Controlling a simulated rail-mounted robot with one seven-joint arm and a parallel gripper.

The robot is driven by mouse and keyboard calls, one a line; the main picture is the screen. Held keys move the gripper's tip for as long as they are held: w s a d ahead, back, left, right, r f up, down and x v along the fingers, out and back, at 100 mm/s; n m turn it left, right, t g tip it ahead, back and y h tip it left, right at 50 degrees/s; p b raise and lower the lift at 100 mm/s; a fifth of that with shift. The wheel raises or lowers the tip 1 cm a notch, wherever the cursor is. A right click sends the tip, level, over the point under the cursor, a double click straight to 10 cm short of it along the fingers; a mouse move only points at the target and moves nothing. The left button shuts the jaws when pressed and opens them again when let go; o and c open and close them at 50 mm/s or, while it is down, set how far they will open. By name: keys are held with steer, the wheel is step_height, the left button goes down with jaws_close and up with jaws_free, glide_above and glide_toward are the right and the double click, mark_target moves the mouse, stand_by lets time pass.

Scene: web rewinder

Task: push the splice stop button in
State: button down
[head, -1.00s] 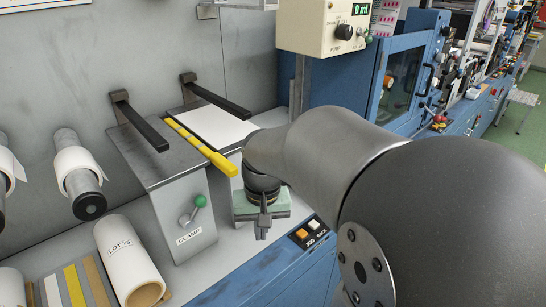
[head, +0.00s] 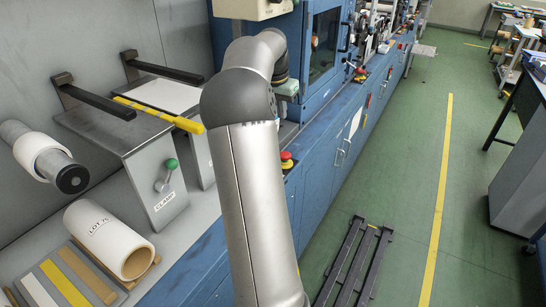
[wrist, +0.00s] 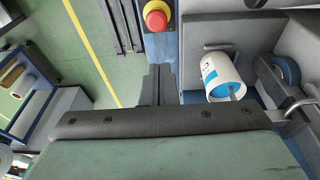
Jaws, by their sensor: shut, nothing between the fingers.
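The likely splice stop button is a red mushroom button on a yellow base. In the head view the button (head: 287,160) is on the blue machine front, just right of my arm; no label is readable. In the wrist view the button (wrist: 156,18) is at the top centre, beyond my fingertips. My gripper (wrist: 158,72) shows there as two dark fingers shut together and empty, with a visible gap to the button. In the head view my arm hides the fingers; only the greenish hand shows.
In the wrist view a white and blue cup-like container (wrist: 222,78) stands right of the fingers. In the head view the clamp box (head: 158,178) and paper roll (head: 105,238) are to the left.

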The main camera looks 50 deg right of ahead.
steer(key=shift+s+a, duration=0.1)
steer(key=shift+a, duration=0.1)
steer(key=shift+d, duration=0.1)
glide_toward(285, 153)
steer(key=x, duration=0.5)
steer(key=shift+d+f+p, duration=0.3)
steer(key=shift+f, duration=0.5)
